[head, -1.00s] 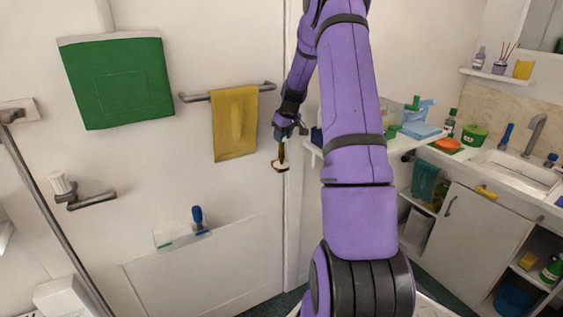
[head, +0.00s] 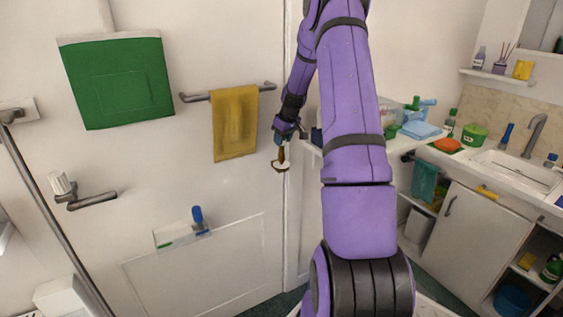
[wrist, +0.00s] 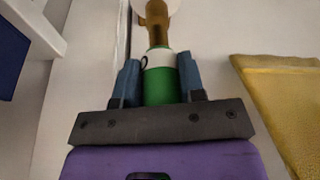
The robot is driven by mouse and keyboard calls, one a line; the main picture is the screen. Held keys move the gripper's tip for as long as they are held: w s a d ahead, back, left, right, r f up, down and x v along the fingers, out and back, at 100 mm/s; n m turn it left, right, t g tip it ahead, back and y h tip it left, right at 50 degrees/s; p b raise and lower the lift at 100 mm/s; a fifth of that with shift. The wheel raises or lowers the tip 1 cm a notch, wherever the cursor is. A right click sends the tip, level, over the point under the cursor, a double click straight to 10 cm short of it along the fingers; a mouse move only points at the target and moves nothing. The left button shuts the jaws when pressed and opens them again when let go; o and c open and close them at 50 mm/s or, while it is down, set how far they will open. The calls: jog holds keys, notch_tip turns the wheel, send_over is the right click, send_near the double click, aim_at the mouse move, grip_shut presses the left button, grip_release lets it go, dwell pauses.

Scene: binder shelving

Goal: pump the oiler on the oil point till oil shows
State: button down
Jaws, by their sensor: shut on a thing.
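My gripper (wrist: 159,82) is shut on the oiler (wrist: 161,88), with one blue finger on each side of its green body. The oiler has a white band and a brown upper part. In the wrist view its brown end reaches a pale round piece (wrist: 172,6), cut off by the top edge; it may be the oil point. I cannot tell whether they touch. In the head view my gripper (head: 284,138) is beside the door's right edge, with the brown part (head: 281,155) below it and a pale round piece (head: 280,168) at its end. No oil is discernible.
A yellow towel (head: 235,125) hangs on a rail (head: 193,98) just left of my gripper. A cluttered counter (head: 335,162) lies close on the right, with a sink (head: 520,172) beyond. A door handle (head: 95,200) and green panel (head: 118,82) are farther left.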

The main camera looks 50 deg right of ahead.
jog(key=shift+f, duration=0.45)
jog(key=c, duration=0.6)
grip_release()
jog(key=shift+c, duration=0.2)
jog(key=v, duration=1)
jog(key=shift+r, duration=0.35)
jog(key=shift+s, duration=0.25)
